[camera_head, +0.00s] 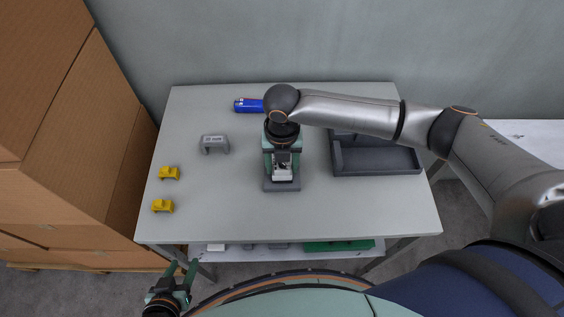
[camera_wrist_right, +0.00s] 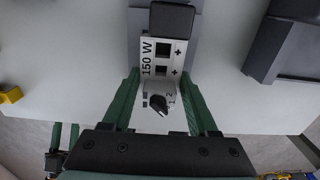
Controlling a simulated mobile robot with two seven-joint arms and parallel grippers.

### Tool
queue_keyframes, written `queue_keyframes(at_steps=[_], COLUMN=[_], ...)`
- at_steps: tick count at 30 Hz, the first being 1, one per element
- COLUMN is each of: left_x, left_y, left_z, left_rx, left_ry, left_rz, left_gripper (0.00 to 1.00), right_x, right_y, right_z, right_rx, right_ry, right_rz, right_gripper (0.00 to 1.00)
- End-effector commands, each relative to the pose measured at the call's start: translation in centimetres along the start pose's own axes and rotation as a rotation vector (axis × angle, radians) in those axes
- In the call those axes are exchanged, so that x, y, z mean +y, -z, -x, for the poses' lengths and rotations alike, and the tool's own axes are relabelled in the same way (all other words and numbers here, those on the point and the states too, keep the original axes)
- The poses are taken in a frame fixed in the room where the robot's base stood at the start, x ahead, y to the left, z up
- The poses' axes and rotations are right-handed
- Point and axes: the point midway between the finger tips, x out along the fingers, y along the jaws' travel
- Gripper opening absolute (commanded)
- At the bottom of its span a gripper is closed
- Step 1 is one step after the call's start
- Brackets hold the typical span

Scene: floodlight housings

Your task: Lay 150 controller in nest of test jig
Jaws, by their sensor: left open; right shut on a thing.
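The 150 controller (camera_wrist_right: 150,72) is a white block marked "150 W" with dark square openings and plus signs. It also shows in the head view (camera_head: 282,174). My right gripper (camera_head: 282,160) is shut on it, with green fingers on both sides in the wrist view (camera_wrist_right: 161,108). The test jig (camera_head: 281,187) is a dark grey base on the table under the controller. In the wrist view a dark block covers the controller's far end. I cannot tell whether the controller touches the nest, which is mostly hidden. My left gripper (camera_head: 181,278) is open and empty, off the table's front edge.
A grey tray (camera_head: 385,170) stands to the right of the jig. A grey bracket-shaped piece (camera_head: 214,142) and two yellow pieces (camera_head: 169,173) (camera_head: 162,206) lie to the left. A blue can (camera_head: 248,105) lies at the back. Cardboard boxes (camera_head: 60,130) stand left of the table.

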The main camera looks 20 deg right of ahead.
Motion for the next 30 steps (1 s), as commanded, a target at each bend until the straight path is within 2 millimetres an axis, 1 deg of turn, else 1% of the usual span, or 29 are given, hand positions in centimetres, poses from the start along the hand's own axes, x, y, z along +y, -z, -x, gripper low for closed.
queue_keyframes(at_steps=[30], left_x=[0.0], left_y=[-0.3], left_z=[-0.3], left_rx=[0.000], left_ry=[0.000], left_rz=[0.000], left_gripper=[0.50], right_x=[0.0], right_y=[0.0], right_z=[-1.6], right_rx=[0.001], right_ry=[0.000], right_rz=[0.000], right_gripper=[0.00])
